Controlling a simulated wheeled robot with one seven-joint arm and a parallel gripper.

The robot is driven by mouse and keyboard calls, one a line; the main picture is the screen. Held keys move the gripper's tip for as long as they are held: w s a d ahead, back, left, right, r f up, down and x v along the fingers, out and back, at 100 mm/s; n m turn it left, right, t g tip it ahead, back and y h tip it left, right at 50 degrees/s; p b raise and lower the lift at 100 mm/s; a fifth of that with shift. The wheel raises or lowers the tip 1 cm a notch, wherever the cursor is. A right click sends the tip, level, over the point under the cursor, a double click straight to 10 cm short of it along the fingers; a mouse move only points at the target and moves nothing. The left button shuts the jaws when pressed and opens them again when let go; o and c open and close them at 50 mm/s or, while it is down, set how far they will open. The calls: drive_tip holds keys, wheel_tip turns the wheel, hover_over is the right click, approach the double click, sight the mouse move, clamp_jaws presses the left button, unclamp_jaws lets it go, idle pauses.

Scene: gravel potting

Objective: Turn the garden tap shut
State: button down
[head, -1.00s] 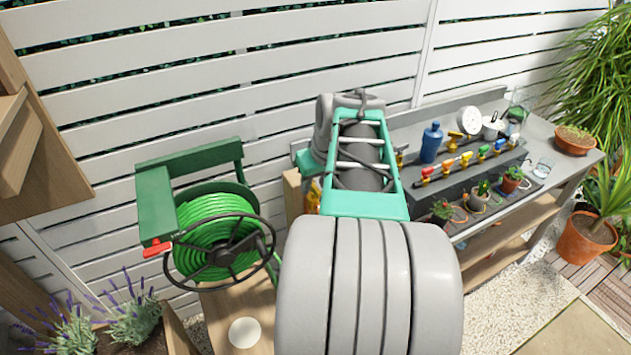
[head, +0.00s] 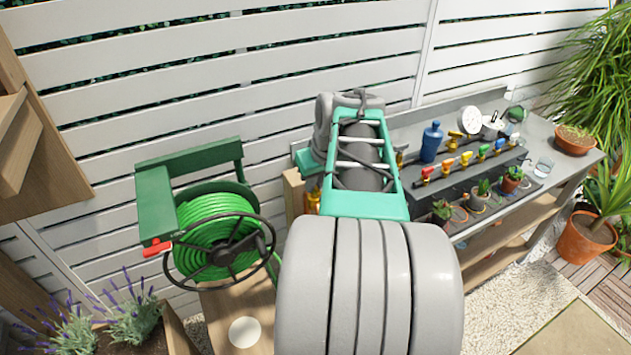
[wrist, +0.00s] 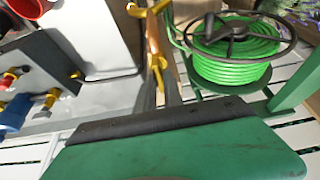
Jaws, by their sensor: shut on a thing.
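The brass-yellow garden tap (wrist: 154,40) shows in the upper middle of the wrist view, with its arms spread at the top. My gripper (wrist: 162,68) reaches up to it with narrow grey fingers and is shut on the tap's handle. The exact contact is small and hard to make out. In the head view, only a little of the tap (head: 313,201) shows beside the wooden post (head: 294,196). My own arm hides the gripper there. I cannot tell how far the handle is turned.
A green hose reel (head: 215,230) with a black handwheel stands left of my arm, close to the tap. A grey potting bench (head: 408,150) on the right holds a blue bottle (head: 431,142), several coloured valves and small pots. A white slatted fence (head: 250,60) runs behind.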

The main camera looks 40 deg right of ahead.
drive_tip(key=m+b, duration=0.1)
drive_tip(key=m, duration=0.1)
drive_tip(key=m+h+b, duration=0.1)
drive_tip(key=m, duration=0.1)
drive_tip(key=shift+w+a+f+g+h+b, duration=0.1)
drive_tip(key=shift+w+a+g+h+b, duration=0.1)
drive_tip(key=shift+g+h+b, duration=0.15)
drive_tip(key=m+g+h, duration=0.1)
drive_tip(key=m, duration=0.3)
drive_tip(key=m+g, duration=0.1)
drive_tip(key=m, duration=0.1)
drive_tip(key=m+p, duration=0.1)
drive_tip(key=m, duration=0.1)
drive_tip(key=shift+w+r+m+g+h, duration=0.15)
drive_tip(key=shift+r+m+g+h, duration=0.1)
drive_tip(key=shift+m+g, duration=0.1)
drive_tip(key=m+g+p, duration=0.2)
drive_tip(key=m, duration=0.3)
drive_tip(key=shift+f, duration=0.1)
drive_tip(key=c, duration=1.5)
unclamp_jaws()
drive_tip(key=shift+o, duration=0.2)
